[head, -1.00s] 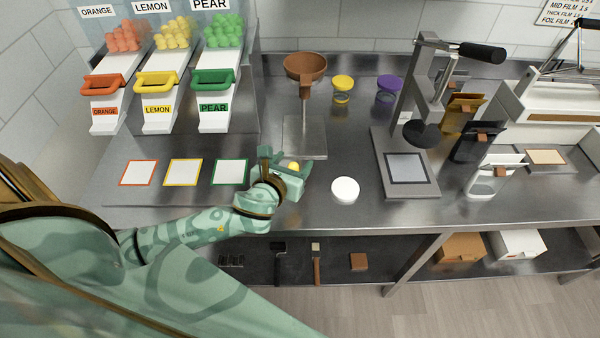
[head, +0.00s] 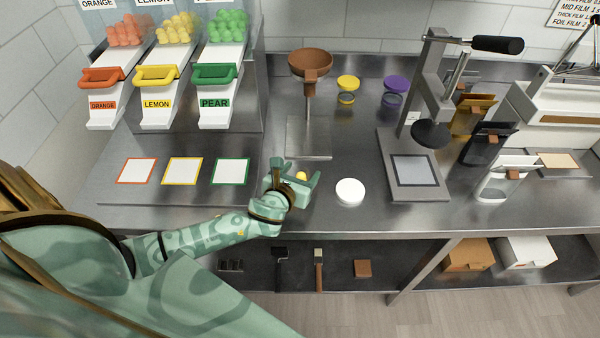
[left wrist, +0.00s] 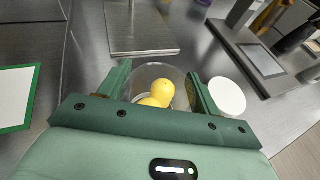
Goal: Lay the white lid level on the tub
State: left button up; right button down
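The clear tub (left wrist: 180,83) with yellow gummies (left wrist: 155,93) is between the fingers of my left gripper (left wrist: 160,88) in the left wrist view. The fingers sit against opposite sides of the tub, which looks upright. In the head view my left gripper (head: 295,172) hides most of the tub; only some yellow (head: 301,175) shows. I cannot tell if the tub touches the counter. The round white lid (head: 350,191) lies flat on the counter just right of the gripper; it also shows in the left wrist view (left wrist: 227,96). My right gripper is not in view.
The depositor funnel (head: 310,64) on its metal stand (head: 308,140) is behind the gripper. A press (head: 432,132) stands to the right. Yellow (head: 347,83) and purple (head: 396,84) lidded tubs stand at the back. Coloured squares (head: 182,171) lie left. The counter's front edge is close.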

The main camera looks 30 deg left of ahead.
pick_arm(q)
jog(key=shift+o, duration=1.2)
jog(key=shift+r, duration=0.1)
jog(key=shift+s+r, duration=0.1)
jog(key=shift+s, duration=0.05)
jog(key=p+v, duration=0.2)
jog(key=v, duration=0.9)
jog(key=shift+s+r, duration=0.15)
jog(key=shift+s, duration=0.15)
